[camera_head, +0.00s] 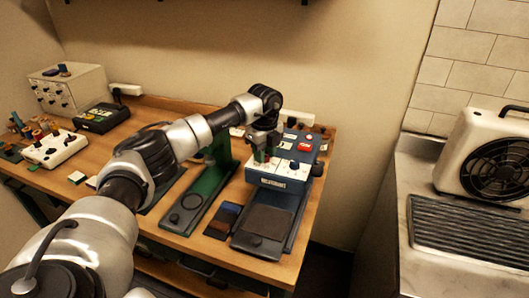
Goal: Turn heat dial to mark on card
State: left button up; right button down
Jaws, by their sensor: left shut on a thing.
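A blue machine (283,180) stands at the right end of the wooden table, with a light control panel on its sloped top. My left gripper (262,157) reaches down from above onto the left part of this panel. It is shut on a small dial there, which the fingers mostly hide, so I cannot read its setting. A small white card (287,145) with unreadable marks lies behind the fingers. A red button (304,146) sits further right. My right gripper is not in view.
A green stand (216,170) is just left of the blue machine. A white box with knobs (70,92), a dark device (101,117) and a white control box (54,149) stand at left. A fan heater (485,150) sits on the right counter.

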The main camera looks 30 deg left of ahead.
pick_arm(q)
jog(key=shift+r, duration=0.15)
jog(key=o, duration=0.9)
notch_tip(320, 180, up, 11)
jog(key=b, duration=0.2)
jog(key=shift+b, duration=0.35)
jog(key=shift+f, duration=0.3)
